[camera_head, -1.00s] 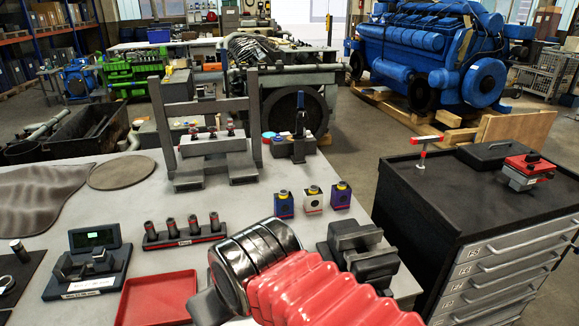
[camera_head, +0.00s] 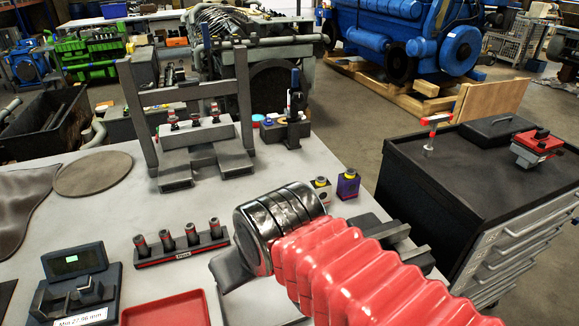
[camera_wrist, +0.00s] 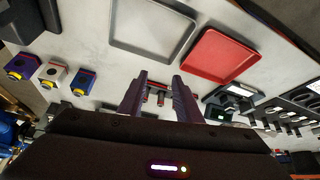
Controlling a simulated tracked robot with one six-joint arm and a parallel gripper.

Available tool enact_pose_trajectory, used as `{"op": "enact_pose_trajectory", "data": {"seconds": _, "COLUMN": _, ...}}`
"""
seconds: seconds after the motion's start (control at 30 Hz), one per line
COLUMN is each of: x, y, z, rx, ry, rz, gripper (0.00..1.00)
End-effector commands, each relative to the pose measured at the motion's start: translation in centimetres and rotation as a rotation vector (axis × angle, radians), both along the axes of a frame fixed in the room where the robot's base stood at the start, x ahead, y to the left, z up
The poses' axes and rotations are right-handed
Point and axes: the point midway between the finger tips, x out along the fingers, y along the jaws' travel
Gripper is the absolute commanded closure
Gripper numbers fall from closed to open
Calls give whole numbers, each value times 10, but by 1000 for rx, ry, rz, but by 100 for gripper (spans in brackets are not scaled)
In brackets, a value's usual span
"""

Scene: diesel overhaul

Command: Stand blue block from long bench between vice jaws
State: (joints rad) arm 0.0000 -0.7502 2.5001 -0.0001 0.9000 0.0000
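In the wrist view, a blue block (camera_wrist: 83,82) with a yellow and dark top stands on the pale long bench (camera_wrist: 120,55), left of my gripper. A white block (camera_wrist: 52,73) and a purple block (camera_wrist: 18,66) stand farther left. In the head view my arm hides the blue block; the white block (camera_head: 320,190) and purple block (camera_head: 348,185) show just past it. The vice (camera_head: 420,258) is dark, partly behind my red-sleeved arm, so the gap between its jaws is hidden. My gripper (camera_wrist: 160,76) is open and empty, apart from the blocks.
A red tray (camera_head: 165,310), a grey tray (camera_wrist: 155,25), a rack of dark posts (camera_head: 182,247) and a gauge (camera_head: 75,285) lie on the bench. A grey frame (camera_head: 240,100) stands behind. A drawer cabinet (camera_head: 440,185) stands right. Bench is clear between rack and frame.

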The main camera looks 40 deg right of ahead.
Motion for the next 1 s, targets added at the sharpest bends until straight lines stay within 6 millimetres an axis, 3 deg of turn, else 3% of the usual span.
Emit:
{"op": "enact_pose_trajectory", "data": {"seconds": 0.13, "x": 0, "y": 0, "z": 0, "rx": 0, "ry": 0, "rz": 0, "gripper": 67}}
{"op": "enact_pose_trajectory", "data": {"seconds": 0.4, "x": 11, "y": -5, "z": 7, "rx": 24, "ry": 20, "rz": -63, "gripper": 48}}
{"op": "enact_pose_trajectory", "data": {"seconds": 0.47, "x": 17, "y": -13, "z": 11, "rx": 39, "ry": 33, "rz": -101, "gripper": 48}}
{"op": "enact_pose_trajectory", "data": {"seconds": 1.0, "x": 109, "y": -75, "z": 40, "rx": 214, "ry": 168, "rz": -646, "gripper": 48}}
